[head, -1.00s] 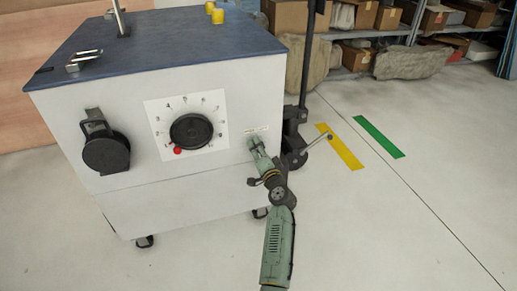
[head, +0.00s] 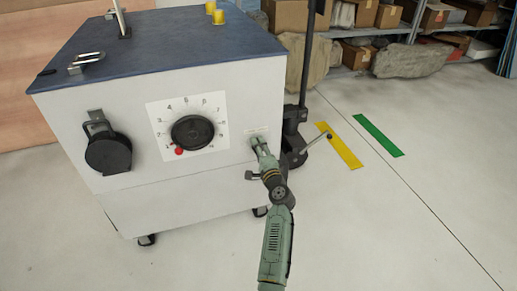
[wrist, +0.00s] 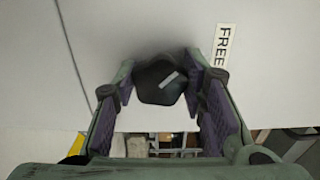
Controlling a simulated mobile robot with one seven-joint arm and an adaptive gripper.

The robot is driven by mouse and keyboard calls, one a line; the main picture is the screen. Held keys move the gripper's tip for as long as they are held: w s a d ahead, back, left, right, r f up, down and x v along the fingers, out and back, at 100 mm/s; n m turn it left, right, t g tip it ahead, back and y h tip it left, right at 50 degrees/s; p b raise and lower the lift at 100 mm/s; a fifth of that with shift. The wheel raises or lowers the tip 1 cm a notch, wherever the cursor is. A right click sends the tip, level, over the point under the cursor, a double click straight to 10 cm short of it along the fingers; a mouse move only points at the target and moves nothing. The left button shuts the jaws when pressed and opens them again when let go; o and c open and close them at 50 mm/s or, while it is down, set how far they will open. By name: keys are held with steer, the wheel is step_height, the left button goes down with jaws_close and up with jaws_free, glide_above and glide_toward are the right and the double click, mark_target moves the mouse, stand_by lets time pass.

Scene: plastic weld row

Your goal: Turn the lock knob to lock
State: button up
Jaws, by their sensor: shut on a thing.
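The lock knob (wrist: 158,90) is a dark, lobed knob with a pale line on its face. In the wrist view it sits between the purple-padded fingers of my gripper (wrist: 160,75), which is shut on it. The pale line slants up to the right. A white label reading FREE (wrist: 223,45) is on the panel just right of the knob. In the head view my gripper (head: 257,142) reaches the right part of the white cabinet's front face, below a small label (head: 256,131). The gripper hides the knob there.
The white cabinet (head: 190,190) also carries a large black dial (head: 192,132) with a red dot and a black latch-like fitting (head: 108,153). A dark post with a lever (head: 315,143) stands close to the right of my gripper.

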steer(key=shift+r, duration=0.1)
steer(key=o, duration=1.2)
